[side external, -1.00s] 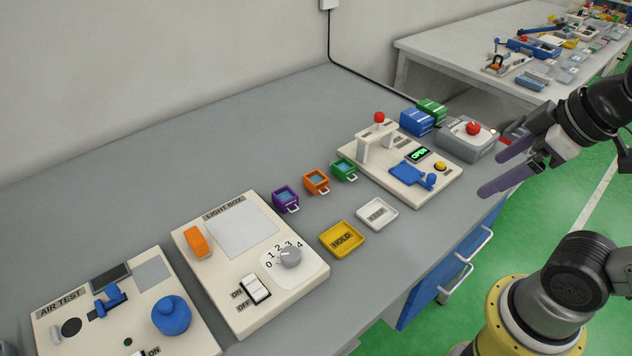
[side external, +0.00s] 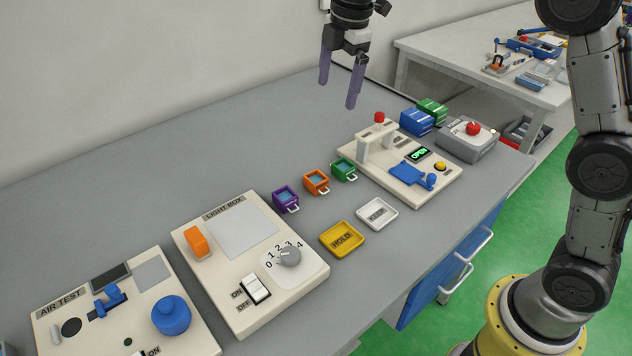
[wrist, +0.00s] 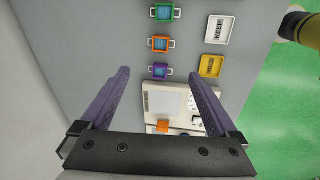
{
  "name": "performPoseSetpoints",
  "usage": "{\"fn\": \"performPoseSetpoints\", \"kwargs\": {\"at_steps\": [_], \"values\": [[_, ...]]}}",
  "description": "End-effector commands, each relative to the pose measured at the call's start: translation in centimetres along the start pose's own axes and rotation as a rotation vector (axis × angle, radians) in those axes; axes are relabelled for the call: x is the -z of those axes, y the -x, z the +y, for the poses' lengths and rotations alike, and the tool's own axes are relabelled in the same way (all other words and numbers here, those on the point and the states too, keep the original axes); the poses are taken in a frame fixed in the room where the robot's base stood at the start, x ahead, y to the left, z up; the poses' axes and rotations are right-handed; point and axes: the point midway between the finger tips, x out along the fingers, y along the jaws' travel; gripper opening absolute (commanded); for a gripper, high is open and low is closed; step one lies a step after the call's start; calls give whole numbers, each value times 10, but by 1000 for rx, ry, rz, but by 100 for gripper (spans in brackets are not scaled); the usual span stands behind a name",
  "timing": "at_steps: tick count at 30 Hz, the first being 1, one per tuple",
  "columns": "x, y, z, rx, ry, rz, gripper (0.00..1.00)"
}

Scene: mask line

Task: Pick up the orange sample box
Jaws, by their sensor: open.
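The orange sample box (side external: 318,189) is a small open box with blue inside and a pale handle. It stands on the grey bench between the purple box (side external: 287,206) and the green box (side external: 345,175). It also shows near the top of the wrist view (wrist: 151,45). My gripper (side external: 339,94) is open and empty, high above the bench with its fingers pointing down. In the wrist view my gripper (wrist: 160,75) has its fingers wide apart, with the purple box between the tips and the orange box beyond.
A light box panel (side external: 305,290) with an orange block (side external: 195,242) on it lies to the left. A yellow HOLD tray (side external: 326,242) and a white tray (side external: 362,218) lie in front. A fixture with a red knob (side external: 379,117) stands to the right. The bench behind the boxes is clear.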

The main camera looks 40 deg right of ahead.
Motion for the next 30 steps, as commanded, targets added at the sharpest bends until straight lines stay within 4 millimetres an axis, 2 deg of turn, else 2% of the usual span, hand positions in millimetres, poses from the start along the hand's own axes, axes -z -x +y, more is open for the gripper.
{"fn": "performPoseSetpoints", "kwargs": {"at_steps": [1,3,6,9,14,24,30], "values": [[5,-23,11,32,12,-4,95],[10,-47,20,63,17,-8,95],[15,-78,25,107,24,-15,95],[17,-99,22,146,28,-21,95],[18,-118,18,167,30,-24,95],[16,-177,9,165,30,-24,95],[16,-192,7,162,30,-24,95]]}}
